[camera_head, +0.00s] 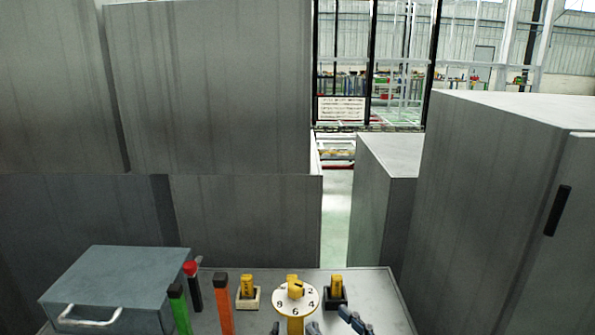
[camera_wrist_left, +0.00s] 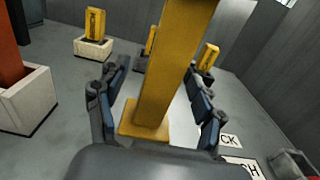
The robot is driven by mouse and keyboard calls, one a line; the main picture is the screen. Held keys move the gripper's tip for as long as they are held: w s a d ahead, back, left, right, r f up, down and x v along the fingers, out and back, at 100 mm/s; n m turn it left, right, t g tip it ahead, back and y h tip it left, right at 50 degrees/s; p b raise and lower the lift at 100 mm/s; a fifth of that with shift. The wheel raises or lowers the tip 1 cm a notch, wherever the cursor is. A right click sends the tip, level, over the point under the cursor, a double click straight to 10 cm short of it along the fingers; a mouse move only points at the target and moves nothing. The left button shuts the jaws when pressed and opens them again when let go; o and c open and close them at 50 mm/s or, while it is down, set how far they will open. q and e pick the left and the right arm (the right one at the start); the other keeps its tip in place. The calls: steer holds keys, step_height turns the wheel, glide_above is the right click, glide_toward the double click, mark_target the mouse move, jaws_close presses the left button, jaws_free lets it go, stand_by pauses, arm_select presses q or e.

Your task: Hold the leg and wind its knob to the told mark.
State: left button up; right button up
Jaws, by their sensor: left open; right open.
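The yellow leg (camera_head: 295,326) stands upright at the front of the grey worktop, with a white numbered dial (camera_head: 283,294) at its top. A yellow knob (camera_head: 296,290) sits at the dial's middle; the digits 2, 4, 6 and 8 show. I cannot tell exactly where the knob points. My left gripper (camera_head: 293,328) is open with a finger on each side of the leg. In the left wrist view the leg (camera_wrist_left: 172,70) rises between the open fingers (camera_wrist_left: 157,72), with gaps beside it. My right gripper (camera_head: 356,321) shows only partly at the bottom edge, right of the leg.
Yellow pieces stand in a white holder (camera_head: 248,303) and a dark holder (camera_head: 337,302) beside the dial. Green (camera_head: 179,310), orange (camera_head: 224,305) and red-topped (camera_head: 192,285) posts stand left, near a grey box (camera_head: 115,280) with a handle. Tall grey cabinets (camera_head: 490,190) surround the worktop.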

arm_select(q)
steer(key=s, duration=0.5)
steer(key=shift+s, duration=1.5)
steer(key=o, duration=0.6)
steer(key=shift+c, duration=0.2)
steer(key=s, duration=1.2)
